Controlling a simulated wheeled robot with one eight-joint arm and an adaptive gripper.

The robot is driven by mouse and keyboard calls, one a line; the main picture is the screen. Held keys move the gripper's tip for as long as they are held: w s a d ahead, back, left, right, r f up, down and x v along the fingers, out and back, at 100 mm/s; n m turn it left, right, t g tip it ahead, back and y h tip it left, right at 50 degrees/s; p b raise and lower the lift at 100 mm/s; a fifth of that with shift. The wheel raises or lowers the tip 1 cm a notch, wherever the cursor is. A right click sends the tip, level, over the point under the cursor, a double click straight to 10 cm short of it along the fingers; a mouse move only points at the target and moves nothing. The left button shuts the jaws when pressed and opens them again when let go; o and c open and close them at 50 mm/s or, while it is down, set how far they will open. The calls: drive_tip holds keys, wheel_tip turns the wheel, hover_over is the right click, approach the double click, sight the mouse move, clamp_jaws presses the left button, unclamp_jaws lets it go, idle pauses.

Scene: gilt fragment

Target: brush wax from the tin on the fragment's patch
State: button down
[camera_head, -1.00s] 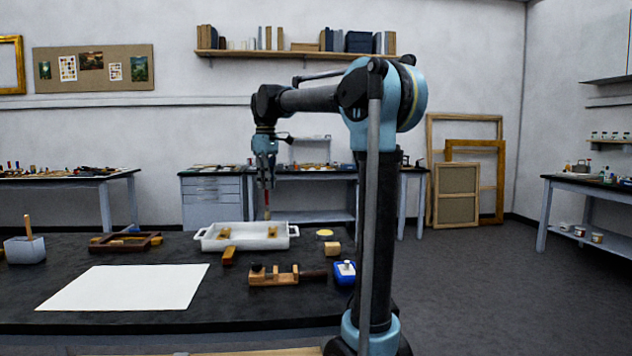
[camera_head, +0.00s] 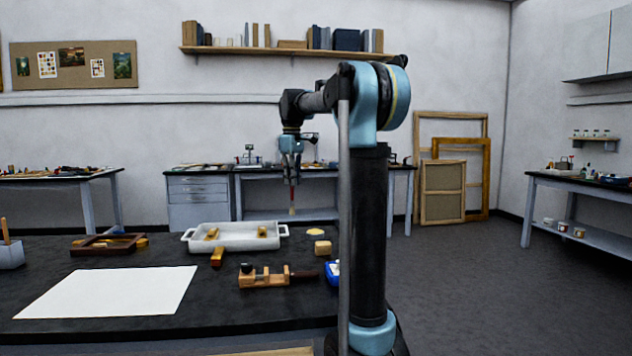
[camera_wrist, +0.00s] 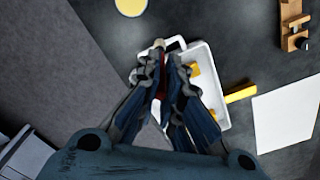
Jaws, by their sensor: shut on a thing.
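My gripper (camera_head: 291,165) is shut on a thin brush (camera_head: 292,200) with a reddish shaft and a pale lower end, pointing down in the air. In the wrist view the brush (camera_wrist: 162,82) shows between the fingers of my gripper (camera_wrist: 168,85). A round, shallow tin (camera_head: 315,231) with a pale yellow top stands right of the white tray; it also shows at the top of the wrist view (camera_wrist: 131,5). The brush appears apart from the tin. Gold-brown pieces (camera_head: 212,233) lie at the tray; I cannot tell which piece is the fragment, and no patch is distinct.
On the dark table are a white tray (camera_head: 240,244), a wooden clamp (camera_head: 265,278), a small wooden block (camera_head: 323,247), a blue object (camera_head: 333,273), a dark brown frame (camera_head: 108,243) and a white sheet (camera_head: 110,292). A grey pot (camera_head: 10,255) stands at the left.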

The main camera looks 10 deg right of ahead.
drive_tip(key=w+d+m, duration=0.1)
drive_tip(key=w+d, duration=0.1)
drive_tip(key=d, duration=0.7)
wheel_tip(320, 180, down, 7)
drive_tip(key=shift+w+a+r, duration=0.15)
drive_tip(key=shift+w+r, duration=0.05)
drive_tip(key=shift+f, duration=0.5)
idle(2.1)
drive_tip(key=shift+r, duration=0.1)
wheel_tip(320, 180, up, 7)
idle(1.0)
drive_tip(key=shift+s, duration=0.1)
idle(0.8)
